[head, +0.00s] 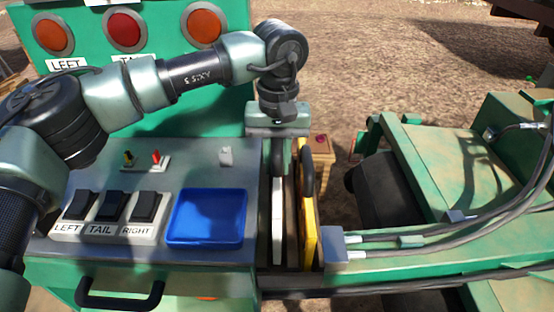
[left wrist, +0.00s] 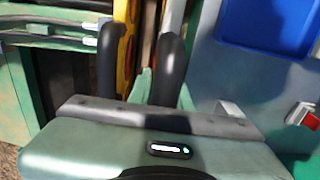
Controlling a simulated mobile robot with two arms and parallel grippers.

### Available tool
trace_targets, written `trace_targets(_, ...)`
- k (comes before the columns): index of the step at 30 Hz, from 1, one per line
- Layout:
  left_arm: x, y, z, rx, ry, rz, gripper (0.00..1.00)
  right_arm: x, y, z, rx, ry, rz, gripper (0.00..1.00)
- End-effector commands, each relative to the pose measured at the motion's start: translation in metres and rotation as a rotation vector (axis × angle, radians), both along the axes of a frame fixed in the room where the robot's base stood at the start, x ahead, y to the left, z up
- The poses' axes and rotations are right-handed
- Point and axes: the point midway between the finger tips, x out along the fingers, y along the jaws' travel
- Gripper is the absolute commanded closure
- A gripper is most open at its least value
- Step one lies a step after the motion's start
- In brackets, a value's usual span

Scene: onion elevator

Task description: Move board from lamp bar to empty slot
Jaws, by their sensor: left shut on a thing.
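My left gripper (head: 292,165) reaches down over the slots at the right side of the console, its dark fingers pointing down. It also shows in the left wrist view (left wrist: 137,65). A yellow board (head: 309,235) stands upright on edge there, and part of it shows between my fingers. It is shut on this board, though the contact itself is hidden. A white board (head: 278,235) stands upright to the left, below my left-hand finger. The green lamp panel (head: 87,71) with orange and red lamps is at the back left. My right gripper is not in view.
The console holds a blue tray (head: 244,215), black switches (head: 110,206) labelled LEFT, TAIL and RIGHT, and small levers (head: 147,164). Grey cables (head: 430,237) run along the green machine (head: 437,165) at the right. Bare soil lies behind.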

Motion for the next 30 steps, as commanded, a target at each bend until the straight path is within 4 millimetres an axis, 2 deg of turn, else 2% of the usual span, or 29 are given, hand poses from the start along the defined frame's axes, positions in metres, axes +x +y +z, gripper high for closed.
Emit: trace_targets(30,0.000,0.000,-0.024,-0.001,-0.002,0.000,1.00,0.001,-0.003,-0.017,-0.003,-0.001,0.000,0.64)
